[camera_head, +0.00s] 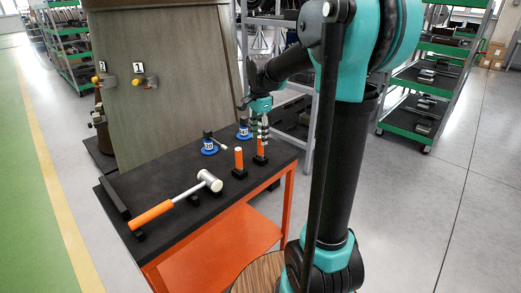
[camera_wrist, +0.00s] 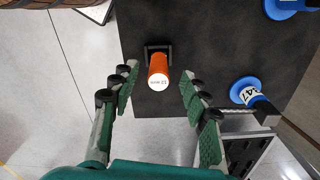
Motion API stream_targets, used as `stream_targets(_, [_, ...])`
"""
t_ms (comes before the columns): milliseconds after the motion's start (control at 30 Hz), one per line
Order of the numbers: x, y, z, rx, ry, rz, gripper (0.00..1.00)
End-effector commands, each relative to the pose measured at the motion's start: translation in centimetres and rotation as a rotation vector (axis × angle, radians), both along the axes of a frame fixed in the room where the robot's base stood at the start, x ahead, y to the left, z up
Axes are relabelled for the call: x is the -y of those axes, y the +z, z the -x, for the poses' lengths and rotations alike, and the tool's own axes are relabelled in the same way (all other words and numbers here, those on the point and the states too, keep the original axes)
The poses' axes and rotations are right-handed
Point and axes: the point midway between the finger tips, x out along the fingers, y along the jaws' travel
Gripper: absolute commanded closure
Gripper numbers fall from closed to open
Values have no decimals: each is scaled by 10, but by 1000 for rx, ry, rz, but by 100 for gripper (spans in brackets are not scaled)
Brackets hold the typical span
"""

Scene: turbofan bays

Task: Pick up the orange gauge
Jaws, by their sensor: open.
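Two upright orange cylinders stand in black holders on the dark bench top in the head view: a left one (camera_head: 239,158) and a right one (camera_head: 260,145). My gripper (camera_head: 261,126) is directly above the right one, pointing down. In the wrist view, one orange gauge (camera_wrist: 158,70) with a white, marked top end stands in a black holder (camera_wrist: 150,48). My gripper (camera_wrist: 158,83) is open, with a finger on each side of this gauge and a visible gap to both. The other orange cylinder is not seen in the wrist view.
Two blue-based gauges (camera_head: 209,147) (camera_head: 244,133) stand behind the orange ones. A mallet (camera_head: 178,201) with an orange handle lies at the bench's front left. A brown panel (camera_head: 180,80) rises behind the bench. Green shelving (camera_head: 430,90) stands at the right.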

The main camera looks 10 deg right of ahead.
Motion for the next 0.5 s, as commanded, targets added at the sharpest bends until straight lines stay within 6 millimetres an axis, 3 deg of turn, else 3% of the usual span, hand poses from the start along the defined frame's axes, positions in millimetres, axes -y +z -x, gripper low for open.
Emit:
stream_targets(300, [3, -42, -1, 0, 0, 0, 54])
stream_targets(500, [3, -48, 0, 0, 0, 0, 54])
